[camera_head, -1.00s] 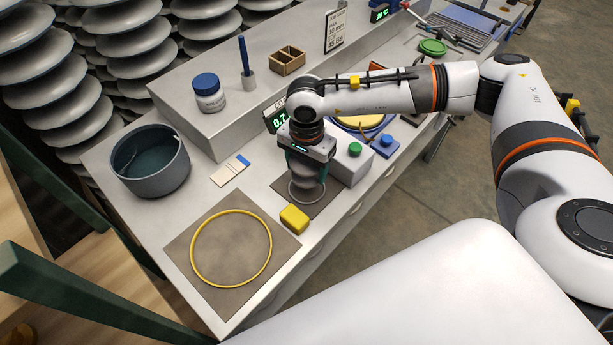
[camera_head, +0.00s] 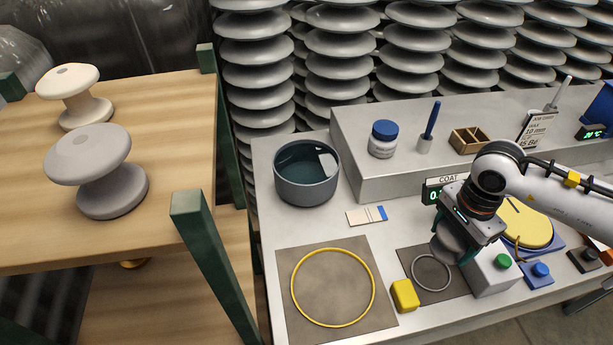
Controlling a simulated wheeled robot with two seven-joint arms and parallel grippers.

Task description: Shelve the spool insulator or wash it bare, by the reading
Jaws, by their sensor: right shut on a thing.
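My right gripper (camera_head: 463,238) is shut on a grey spool insulator (camera_head: 446,246), mostly hidden by the gripper. The spool looks tilted and is over the small brown mat (camera_head: 408,258) with a grey ring (camera_head: 431,285); the ring shows clear in front of it. The COAT display (camera_head: 433,195) behind the gripper is largely covered, so its full reading cannot be told. Two spool insulators, one whitish (camera_head: 75,105) and one grey (camera_head: 100,175), stand on the wooden shelf (camera_head: 170,165) at left. My left gripper is out of view.
A dark basin (camera_head: 306,185) with liquid stands at the bench's back left. A yellow ring (camera_head: 297,300) lies on a larger brown mat. A yellow block (camera_head: 404,295), a test strip card (camera_head: 367,216) and a green-button box (camera_head: 492,276) are nearby. A green shelf post (camera_head: 213,270) rises at left.

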